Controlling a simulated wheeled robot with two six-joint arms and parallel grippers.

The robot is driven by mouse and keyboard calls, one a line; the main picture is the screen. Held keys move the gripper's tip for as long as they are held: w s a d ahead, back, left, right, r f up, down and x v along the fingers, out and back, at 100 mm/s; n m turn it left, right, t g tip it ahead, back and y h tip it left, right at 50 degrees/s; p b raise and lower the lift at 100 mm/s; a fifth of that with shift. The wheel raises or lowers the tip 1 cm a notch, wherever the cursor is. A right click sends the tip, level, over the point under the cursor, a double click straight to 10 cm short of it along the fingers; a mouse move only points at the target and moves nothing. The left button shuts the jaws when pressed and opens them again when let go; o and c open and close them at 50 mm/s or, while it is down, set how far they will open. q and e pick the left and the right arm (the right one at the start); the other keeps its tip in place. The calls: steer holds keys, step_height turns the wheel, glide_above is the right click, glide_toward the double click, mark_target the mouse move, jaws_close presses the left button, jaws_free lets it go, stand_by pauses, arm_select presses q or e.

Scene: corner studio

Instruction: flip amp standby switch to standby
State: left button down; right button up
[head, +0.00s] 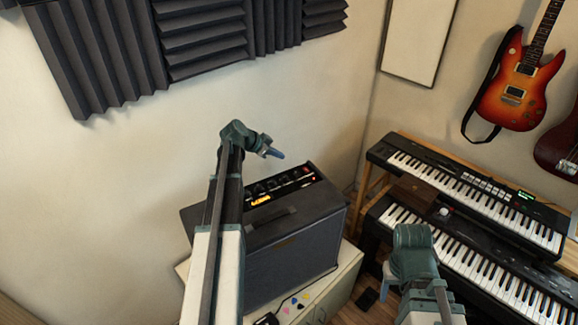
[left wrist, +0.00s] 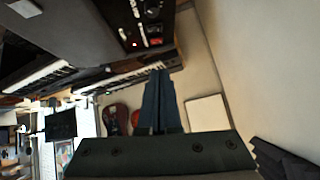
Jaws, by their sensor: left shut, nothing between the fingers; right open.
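The dark guitar amp (head: 292,255) stands below my left arm. Its top control panel (head: 283,184) has knobs, an amber light and a small red-lit part at the right end. The panel also shows in the left wrist view (left wrist: 140,15), with a red light and a red-lit switch at its near end; the standby switch's position is too small to tell. My left gripper (head: 277,154) is shut and empty, above and behind the panel, apart from it. My right gripper (head: 391,278) is open, in front of the keyboards, its fingers mostly hidden by its wrist.
The amp stands on a pale cabinet (head: 335,292) with several coloured picks at its front. Two keyboards (head: 470,185) on a stand fill the right side. Guitars (head: 520,85) hang on the wall. Foam panels (head: 105,60) line the back wall.

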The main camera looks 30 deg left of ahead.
arm_select(q)
steer(key=shift+f, duration=0.15)
steer(key=b, duration=0.8)
glide_above(297, 173)
steer(key=s, duration=0.2)
steer(key=f, duration=0.5)
steer(key=a+f, duration=0.1)
steer(key=f, duration=0.1)
steer(key=shift+w+f, duration=0.15)
step_height(297, 173, down, 2)
steer(key=shift+w+f+b, duration=0.1)
steer(key=shift+f+b, duration=0.05)
steer(key=shift+b, duration=0.75)
steer(key=shift+a+f+b, duration=0.1)
steer(key=shift+f+b, duration=0.55)
steer(key=shift+r, duration=0.1)
